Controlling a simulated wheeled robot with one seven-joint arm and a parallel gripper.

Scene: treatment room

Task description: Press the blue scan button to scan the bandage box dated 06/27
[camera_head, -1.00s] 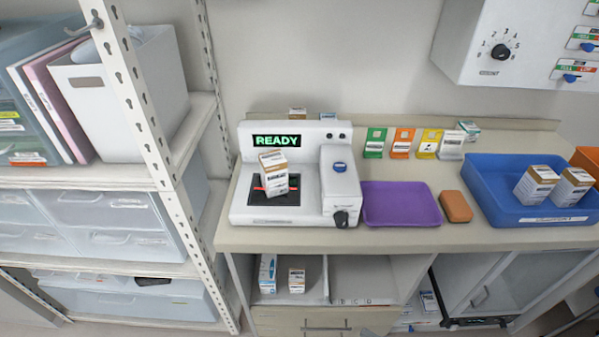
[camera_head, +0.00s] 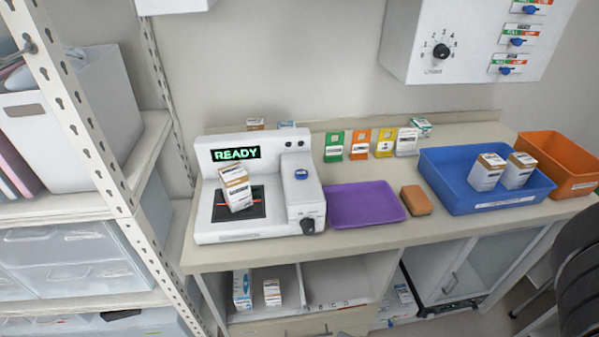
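The white scanner (camera_head: 250,236) stands on the counter, and its screen (camera_head: 236,154) reads READY in green. The blue scan button (camera_head: 301,174) sits on top of the scanner's right-hand housing. A white and brown box (camera_head: 236,192) rests tilted on the black scan plate (camera_head: 220,212), with a red line of light beside it. Two similar boxes stand in the blue tray (camera_head: 471,208): one box (camera_head: 486,173) and another box (camera_head: 518,171). The dates on the boxes are too small to read. My gripper is not in view.
A purple tray (camera_head: 365,204) and a brown sponge-like block (camera_head: 416,201) lie right of the scanner. An orange bin (camera_head: 560,166) stands at the far right. Coloured cards (camera_head: 360,144) line the back. A shelf post (camera_head: 92,150) rises on the left. A dark chair (camera_head: 580,262) is at lower right.

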